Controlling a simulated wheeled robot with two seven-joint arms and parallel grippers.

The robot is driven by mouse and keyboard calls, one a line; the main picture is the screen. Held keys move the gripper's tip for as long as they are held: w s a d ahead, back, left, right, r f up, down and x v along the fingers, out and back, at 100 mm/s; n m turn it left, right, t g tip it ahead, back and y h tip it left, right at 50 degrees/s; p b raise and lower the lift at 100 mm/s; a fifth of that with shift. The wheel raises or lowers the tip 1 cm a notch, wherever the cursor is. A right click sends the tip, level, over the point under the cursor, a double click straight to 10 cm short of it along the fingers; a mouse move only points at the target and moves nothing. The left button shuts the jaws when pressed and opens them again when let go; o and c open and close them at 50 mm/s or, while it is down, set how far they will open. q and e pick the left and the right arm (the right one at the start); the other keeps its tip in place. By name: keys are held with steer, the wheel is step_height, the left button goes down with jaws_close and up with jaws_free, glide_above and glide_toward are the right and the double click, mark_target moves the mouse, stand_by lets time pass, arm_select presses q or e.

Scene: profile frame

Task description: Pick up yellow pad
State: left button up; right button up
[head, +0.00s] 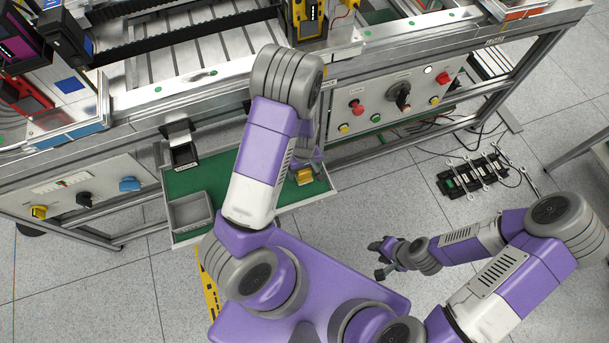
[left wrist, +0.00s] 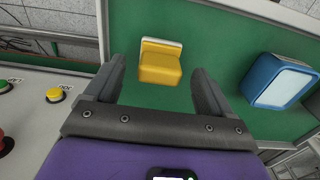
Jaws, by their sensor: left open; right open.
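The yellow pad (head: 303,176) lies on a green-floored tray (head: 190,183) that juts from under the workbench. In the left wrist view the pad (left wrist: 160,65) is a yellow block with a pale strip along its top edge. My left gripper (head: 313,160) is just over the pad and partly hidden by its own arm in the head view. In the left wrist view its open fingers stand either side of the pad, with gaps to it; whether they are down at its height I cannot tell. My right gripper (head: 385,258) is open and empty, away over the floor.
A blue block with a pale top (left wrist: 282,82) lies on the green floor right of the pad. A grey bin (head: 190,211) sits at the tray's left. A panel with buttons and a knob (head: 395,98) borders the tray. A black rack (head: 480,175) stands on the floor.

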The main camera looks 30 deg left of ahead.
mark_target(304, 171)
arm_select(q)
step_height(304, 171, down, 3)
steer(key=shift+b, duration=0.4)
steer(key=shift+r, duration=0.1)
steer(key=shift+c, duration=0.3)
steer(key=c, duration=1.1)
steer(key=shift+o, duration=0.2)
step_height(304, 171, up, 10)
steer(key=p, duration=0.4)
